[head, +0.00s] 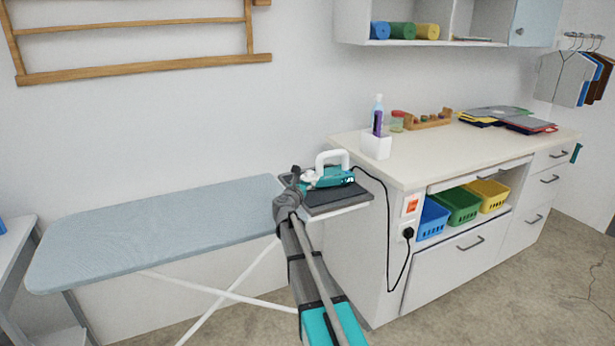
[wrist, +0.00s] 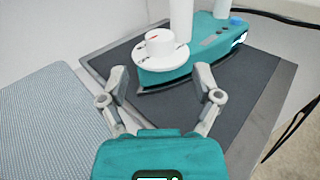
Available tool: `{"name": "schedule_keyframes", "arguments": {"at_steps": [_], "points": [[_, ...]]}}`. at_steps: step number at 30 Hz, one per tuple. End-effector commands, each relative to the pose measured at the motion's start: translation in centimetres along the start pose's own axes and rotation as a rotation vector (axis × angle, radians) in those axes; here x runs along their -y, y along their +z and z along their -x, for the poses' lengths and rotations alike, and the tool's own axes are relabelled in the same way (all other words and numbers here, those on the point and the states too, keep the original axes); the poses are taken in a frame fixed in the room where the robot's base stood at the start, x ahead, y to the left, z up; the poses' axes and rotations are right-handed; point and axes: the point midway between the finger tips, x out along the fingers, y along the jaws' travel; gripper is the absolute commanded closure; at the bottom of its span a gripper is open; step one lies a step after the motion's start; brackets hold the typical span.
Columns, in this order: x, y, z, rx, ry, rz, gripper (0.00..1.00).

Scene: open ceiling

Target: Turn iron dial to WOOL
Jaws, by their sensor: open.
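The teal iron (head: 328,178) with a white handle rests on a dark pad at the end of the ironing board (head: 150,230). In the wrist view the iron (wrist: 205,52) lies at the top, and its white round dial (wrist: 160,48) with a raised knob sits on its near left end. Small marks show on the dial rim, too small to read. My gripper (wrist: 161,80) is open, with its two fingers apart just short of the dial and nothing between them. In the head view my arm hides part of the board's end, and my gripper is small beside the iron.
The dark pad (wrist: 250,90) surrounds the iron. A black cord (head: 386,200) runs from the iron to a socket on the white cabinet (head: 345,250). A white holder with a bottle (head: 377,145) stands on the countertop behind. The blue board surface is clear.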

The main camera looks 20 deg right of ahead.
Motion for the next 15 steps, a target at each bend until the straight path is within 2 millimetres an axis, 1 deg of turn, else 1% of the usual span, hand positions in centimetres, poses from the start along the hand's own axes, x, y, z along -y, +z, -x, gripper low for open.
{"name": "schedule_keyframes", "arguments": {"at_steps": [1,6,10,15], "points": [[-0.1,0.0,-1.2,0.0,-0.001,0.0,0.18],[-0.1,0.0,-3.5,0.0,-0.001,0.0,0.18],[-0.1,0.0,-4.9,0.0,0.0,0.0,0.18],[-0.1,0.0,-5.8,0.0,0.0,0.0,0.18]]}}
